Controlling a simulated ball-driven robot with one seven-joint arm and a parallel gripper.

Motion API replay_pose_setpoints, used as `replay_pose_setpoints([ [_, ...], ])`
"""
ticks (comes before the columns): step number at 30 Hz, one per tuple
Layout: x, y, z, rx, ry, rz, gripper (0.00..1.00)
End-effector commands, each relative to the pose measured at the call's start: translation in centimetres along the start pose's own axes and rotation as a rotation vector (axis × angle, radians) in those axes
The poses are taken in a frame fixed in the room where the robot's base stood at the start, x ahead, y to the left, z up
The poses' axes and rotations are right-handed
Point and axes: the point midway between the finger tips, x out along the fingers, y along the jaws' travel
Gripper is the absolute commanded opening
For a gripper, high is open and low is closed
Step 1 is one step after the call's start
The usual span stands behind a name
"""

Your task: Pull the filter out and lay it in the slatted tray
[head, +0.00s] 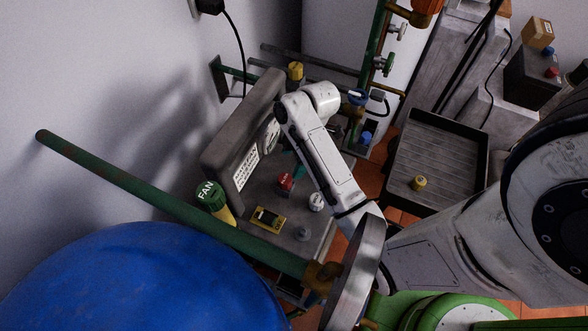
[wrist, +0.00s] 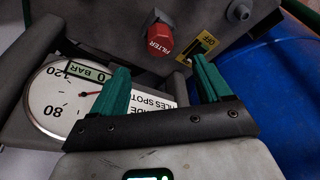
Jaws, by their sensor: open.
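The filter (head: 285,181) is a red knob seated in the grey machine panel. In the wrist view the filter (wrist: 159,41) reads FILTER and stands just beyond my fingertips. My gripper (wrist: 162,64) is open, its two green fingers apart with nothing between them. In the head view my arm mostly hides it; a bit of green finger shows beside the filter. The slatted tray (head: 440,150) is dark with raised walls, at the right, and holds a small yellow piece (head: 418,183).
A green pipe (head: 150,190) crosses in front. A blue drum (head: 140,285) stands at lower left. Most of the tray floor is bare.

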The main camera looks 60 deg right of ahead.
Motion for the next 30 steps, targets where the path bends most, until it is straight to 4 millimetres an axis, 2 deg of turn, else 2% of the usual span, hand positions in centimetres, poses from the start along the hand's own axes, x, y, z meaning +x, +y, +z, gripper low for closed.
replay_pose_setpoints([
  [5,1.7,0.0,0.1,-0.003,0.001,-0.003,0.77],
  [18,8.8,0.0,0.0,-0.002,0.0,-0.001,0.77],
  [24,10.4,0.0,0.0,-0.001,0.0,-0.001,0.77],
  [30,10.7,0.0,0.0,-0.001,0.0,0.001,0.77],
])
